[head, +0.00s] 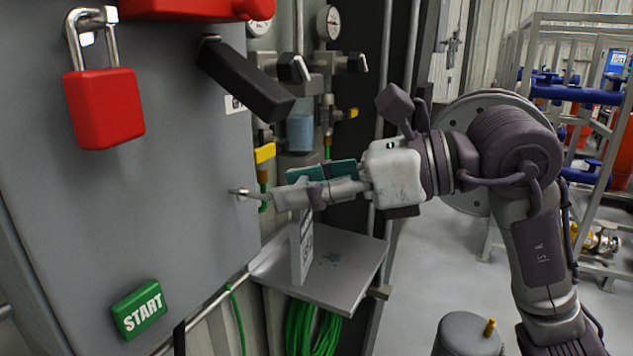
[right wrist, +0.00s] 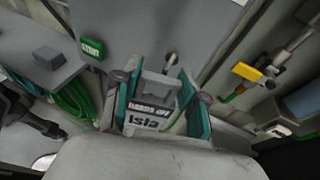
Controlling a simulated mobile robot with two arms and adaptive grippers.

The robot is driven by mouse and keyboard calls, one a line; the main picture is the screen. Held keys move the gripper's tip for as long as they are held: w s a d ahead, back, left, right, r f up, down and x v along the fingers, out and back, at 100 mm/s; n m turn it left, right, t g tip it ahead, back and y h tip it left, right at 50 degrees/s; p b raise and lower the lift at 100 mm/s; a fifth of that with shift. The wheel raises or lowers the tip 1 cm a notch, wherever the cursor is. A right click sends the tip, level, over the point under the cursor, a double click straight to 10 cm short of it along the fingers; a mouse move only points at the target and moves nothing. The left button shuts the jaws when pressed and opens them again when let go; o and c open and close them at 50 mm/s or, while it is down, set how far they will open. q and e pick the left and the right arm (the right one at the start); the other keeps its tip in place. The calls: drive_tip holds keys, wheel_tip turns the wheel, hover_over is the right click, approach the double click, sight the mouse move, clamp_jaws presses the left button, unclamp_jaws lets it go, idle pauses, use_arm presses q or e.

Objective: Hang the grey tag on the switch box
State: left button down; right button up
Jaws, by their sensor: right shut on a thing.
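The grey switch box (head: 170,190) fills the left of the head view. A small metal peg (head: 240,193) sticks out of its face; it also shows in the right wrist view (right wrist: 170,59). My right gripper (head: 285,196) is shut on the grey tag (head: 302,250), which hangs upright below the fingers, with its tip close to the peg. My left gripper is not in view.
A red padlock (head: 104,108) and a black handle (head: 245,80) are above the peg; a green START button (head: 139,309) is below left. A metal shelf (head: 335,268) lies under the tag. Pipes and valves (head: 300,75) stand behind my gripper.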

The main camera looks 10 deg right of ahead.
sight(242, 191)
drive_tip(key=shift+w+a+f+p, duration=0.1)
drive_tip(key=shift+w+a+p, duration=0.1)
drive_tip(key=shift+w+a, duration=0.35)
drive_tip(key=shift+w+a+p, duration=0.2)
drive_tip(key=shift+w+a, duration=0.15)
drive_tip(key=shift+a, duration=0.4)
drive_tip(key=shift+w+a+p, duration=0.35)
drive_tip(key=shift+w+a, duration=0.2)
drive_tip(key=shift+a, duration=0.3)
drive_tip(key=shift+w+a+f, duration=0.15)
drive_tip(key=shift+f, duration=0.05)
use_arm(q)
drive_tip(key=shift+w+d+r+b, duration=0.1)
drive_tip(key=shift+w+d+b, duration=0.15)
drive_tip(key=shift+b, duration=0.45)
use_arm(e)
drive_tip(key=shift+w+a+f, duration=0.3)
drive_tip(key=shift+a+f, duration=0.1)
drive_tip(key=shift+f, duration=0.1)
drive_tip(key=o, duration=0.9)
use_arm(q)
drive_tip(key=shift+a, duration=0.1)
